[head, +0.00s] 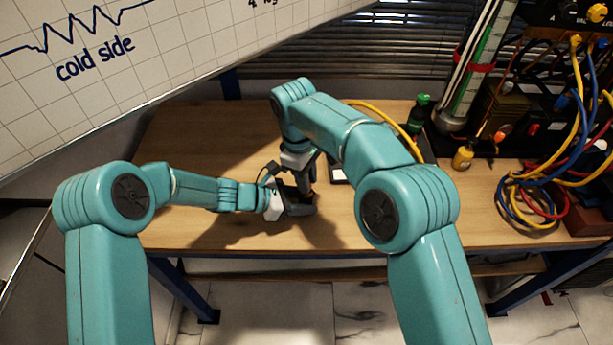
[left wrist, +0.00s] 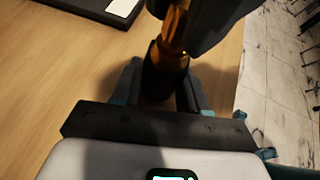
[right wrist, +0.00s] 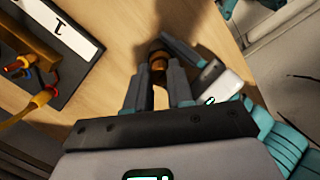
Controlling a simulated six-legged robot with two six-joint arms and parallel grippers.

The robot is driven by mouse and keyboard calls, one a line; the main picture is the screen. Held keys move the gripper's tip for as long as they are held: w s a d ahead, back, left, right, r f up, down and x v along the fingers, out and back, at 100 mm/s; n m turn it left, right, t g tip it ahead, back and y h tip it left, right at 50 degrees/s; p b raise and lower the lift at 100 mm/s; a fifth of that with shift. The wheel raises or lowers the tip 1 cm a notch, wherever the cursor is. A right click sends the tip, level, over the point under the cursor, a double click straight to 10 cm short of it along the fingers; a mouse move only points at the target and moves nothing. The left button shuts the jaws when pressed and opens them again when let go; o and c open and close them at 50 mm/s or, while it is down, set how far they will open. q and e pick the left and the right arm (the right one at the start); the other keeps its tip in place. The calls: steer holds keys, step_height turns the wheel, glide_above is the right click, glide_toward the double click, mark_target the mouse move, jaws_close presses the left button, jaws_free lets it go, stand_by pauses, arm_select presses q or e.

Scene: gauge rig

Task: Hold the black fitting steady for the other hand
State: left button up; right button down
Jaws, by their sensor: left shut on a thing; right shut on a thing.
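My left gripper (head: 304,207) is low over the table and shut on the black fitting. The left wrist view shows the dark fitting (left wrist: 160,77) between its fingers. A brass-coloured part (left wrist: 174,32) rises from the fitting's end, touching or inside it; I cannot tell which. My right gripper (head: 306,187) comes down from above and is shut on the brass part. In the right wrist view the brass part (right wrist: 158,62) sits between its fingers, with the fitting (right wrist: 156,45) beyond it. In the head view the grippers largely hide both parts.
The wooden table (head: 200,135) has free room at the left. A dark pad with a white label (right wrist: 75,45) lies beside the grippers. A green bottle (head: 418,113), a yellow bottle (head: 463,157), a gauge tube and coiled cables (head: 540,195) stand at the right.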

arm_select(q)
steer(key=shift+w+a, duration=0.1)
steer(key=shift+w, duration=0.05)
arm_select(e)
steer(key=m, duration=0.4)
steer(key=shift+s+g, duration=0.1)
steer(key=shift+g, duration=0.2)
steer(key=shift+m, duration=0.3)
steer(key=shift+m+y, duration=0.3)
steer(key=shift+m, duration=1.1)
steer(key=c, duration=1.1)
jaws_free()
steer(key=shift+f, duration=0.1)
steer(key=shift+c, duration=0.2)
steer(key=o, duration=0.6)
steer(key=shift+c, duration=0.2)
